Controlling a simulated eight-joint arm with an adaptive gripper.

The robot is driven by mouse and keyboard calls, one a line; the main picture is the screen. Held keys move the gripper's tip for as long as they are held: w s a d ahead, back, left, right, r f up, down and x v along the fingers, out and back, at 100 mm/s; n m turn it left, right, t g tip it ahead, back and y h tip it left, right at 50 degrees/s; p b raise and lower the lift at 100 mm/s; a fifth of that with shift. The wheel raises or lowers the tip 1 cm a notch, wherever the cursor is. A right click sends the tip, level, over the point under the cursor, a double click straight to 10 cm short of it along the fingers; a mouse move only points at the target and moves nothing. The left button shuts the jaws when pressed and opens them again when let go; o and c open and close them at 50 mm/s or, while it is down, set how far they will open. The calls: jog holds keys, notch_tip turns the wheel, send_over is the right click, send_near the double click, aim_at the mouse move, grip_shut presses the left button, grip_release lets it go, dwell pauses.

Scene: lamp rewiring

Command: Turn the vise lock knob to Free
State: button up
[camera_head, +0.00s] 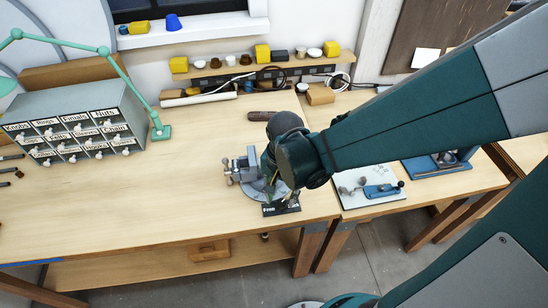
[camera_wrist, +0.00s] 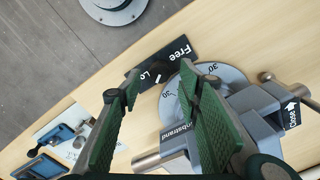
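The grey vise (camera_head: 243,167) stands near the front edge of the workbench. In the wrist view its body (camera_wrist: 258,108) is at the right, with a round scale plate (camera_wrist: 225,74) marked in degrees. A black label plate (camera_wrist: 180,50) reads "Free" and "Lo", the rest being covered; it also shows in the head view (camera_head: 283,208) at the bench edge. My gripper (camera_wrist: 160,82) is open, its two green fingers apart on either side of the plate's lower lettering. In the head view my arm hides most of the gripper.
A black "Close" label (camera_wrist: 292,114) is on the vise's right side. A drawer cabinet (camera_head: 75,118) and green lamp arm (camera_head: 135,85) stand left. A white board with blue tools (camera_head: 370,188) lies right. The bench left of the vise is clear.

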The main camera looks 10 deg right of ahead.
aim_at(282, 202)
jog(key=shift+f, duration=1.6)
jog(key=shift+c, duration=0.5)
jog(key=c, duration=0.8)
